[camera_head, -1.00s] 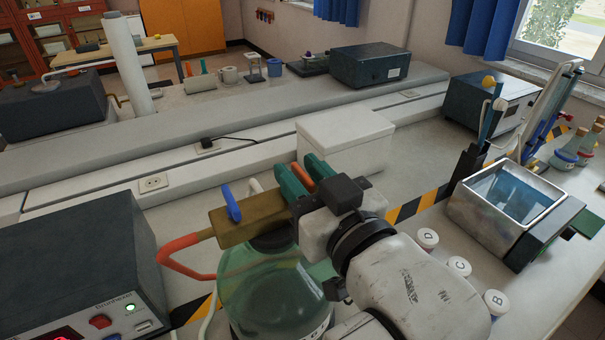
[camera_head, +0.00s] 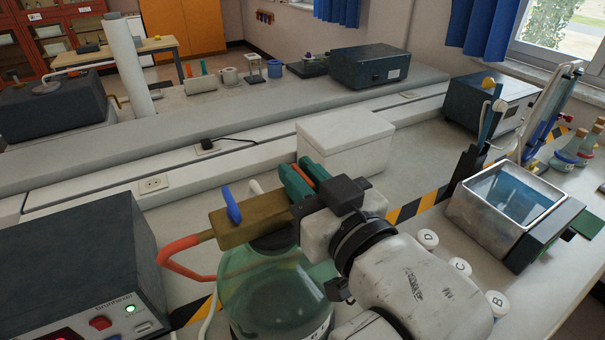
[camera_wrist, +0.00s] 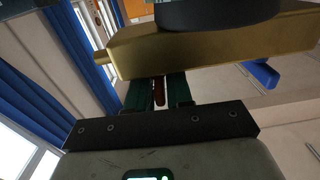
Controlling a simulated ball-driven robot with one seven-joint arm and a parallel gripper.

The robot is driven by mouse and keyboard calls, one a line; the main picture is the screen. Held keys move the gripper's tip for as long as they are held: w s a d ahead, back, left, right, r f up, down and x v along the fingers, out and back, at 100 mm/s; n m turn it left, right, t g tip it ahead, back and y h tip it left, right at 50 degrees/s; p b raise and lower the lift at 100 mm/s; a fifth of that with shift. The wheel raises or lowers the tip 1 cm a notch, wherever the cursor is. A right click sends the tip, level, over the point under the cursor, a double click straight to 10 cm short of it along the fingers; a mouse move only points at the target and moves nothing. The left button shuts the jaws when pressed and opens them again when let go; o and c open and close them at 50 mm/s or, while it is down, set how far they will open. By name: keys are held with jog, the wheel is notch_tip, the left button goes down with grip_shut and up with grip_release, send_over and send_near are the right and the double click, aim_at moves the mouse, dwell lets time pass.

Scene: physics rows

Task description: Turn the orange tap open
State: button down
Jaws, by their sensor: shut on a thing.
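The orange tap (camera_head: 309,170) shows as a short lever between the green fingers of my gripper (camera_head: 303,178), at the right end of a brass block (camera_head: 250,222). In the wrist view the tap (camera_wrist: 159,91) is a dark red-orange strip between the two green fingers (camera_wrist: 157,96), below the brass block (camera_wrist: 210,45). My gripper is shut on the tap. A blue tap (camera_head: 232,204) stands on the block's left part; it also shows in the wrist view (camera_wrist: 262,74). The fingers hide much of the orange tap.
A green glass bottle (camera_head: 275,290) stands under the block. A red hose (camera_head: 175,258) joins the block's left end. A grey device (camera_head: 80,265) stands at the left, a white box (camera_head: 345,140) behind. A metal water bath (camera_head: 505,205) and lidded jars (camera_head: 460,266) are at the right.

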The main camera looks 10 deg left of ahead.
jog(key=shift+d, duration=0.1)
jog(key=n+g+y, duration=0.3)
jog(key=shift+w+g+y, duration=0.1)
jog(key=shift+g+y, duration=0.3)
jog(key=n+g+y+b, duration=0.1)
jog(key=n+g+b, duration=0.1)
jog(key=g, duration=0.1)
jog(key=n+g+y+b, duration=0.2)
jog(key=n+g, duration=0.1)
jog(key=g, duration=0.1)
jog(key=shift+f+n, duration=0.2)
jog(key=shift+n, duration=0.1)
jog(key=n+g+b, duration=0.1)
jog(key=n+g, duration=0.1)
jog(key=g, duration=0.1)
jog(key=n+g+b, duration=0.2)
jog(key=g, duration=0.2)
jog(key=shift+y, duration=0.3)
jog(key=n+g+h+b, duration=0.1)
jog(key=n+g, duration=0.1)
jog(key=g, duration=0.1)
jog(key=n+g+h, duration=0.1)
jog(key=n+g, duration=0.2)
jog(key=shift+r+g+h+b, duration=0.15)
jog(key=shift+g+h+b, duration=0.25)
jog(key=shift+g, duration=0.3)
jog(key=c, duration=1.2)
grip_release()
